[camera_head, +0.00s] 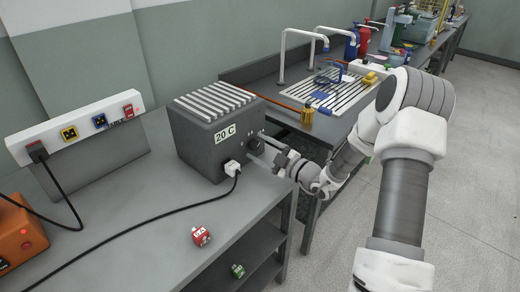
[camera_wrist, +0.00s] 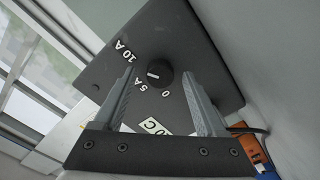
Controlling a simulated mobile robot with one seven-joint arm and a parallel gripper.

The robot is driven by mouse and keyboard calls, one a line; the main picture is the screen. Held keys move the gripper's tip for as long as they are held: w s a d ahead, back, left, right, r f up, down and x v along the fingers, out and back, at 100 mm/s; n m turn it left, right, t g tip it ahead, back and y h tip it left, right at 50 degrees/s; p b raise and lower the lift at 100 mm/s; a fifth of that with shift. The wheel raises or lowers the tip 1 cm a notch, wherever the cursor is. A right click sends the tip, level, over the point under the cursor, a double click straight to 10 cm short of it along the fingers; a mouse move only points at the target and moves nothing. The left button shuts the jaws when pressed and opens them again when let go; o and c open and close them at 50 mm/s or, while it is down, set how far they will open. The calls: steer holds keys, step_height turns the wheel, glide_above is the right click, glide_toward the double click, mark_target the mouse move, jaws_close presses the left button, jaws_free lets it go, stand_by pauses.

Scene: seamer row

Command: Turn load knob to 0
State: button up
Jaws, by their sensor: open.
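The load knob (camera_wrist: 161,73) is a round black dial on the dark panel of the grey load box (camera_head: 205,140). Its white mark points left in the wrist view, nearest the 5 A label; the exact setting is hard to tell. The labels 10 A, 5 A and 0 curve around its left and lower side. My gripper (camera_wrist: 159,76) is open, with one finger on each side of the knob and a visible gap to each. In the head view my gripper (camera_head: 265,150) is at the box's right face, and hides part of the knob.
A white plug (camera_head: 232,168) with a black cable sits low on the same face, close to my gripper. A red block (camera_head: 201,236) and a green block (camera_head: 238,271) lie in front. A power strip (camera_head: 75,128) stands left. A second bench (camera_head: 290,85) is behind.

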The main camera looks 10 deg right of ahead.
jaws_close()
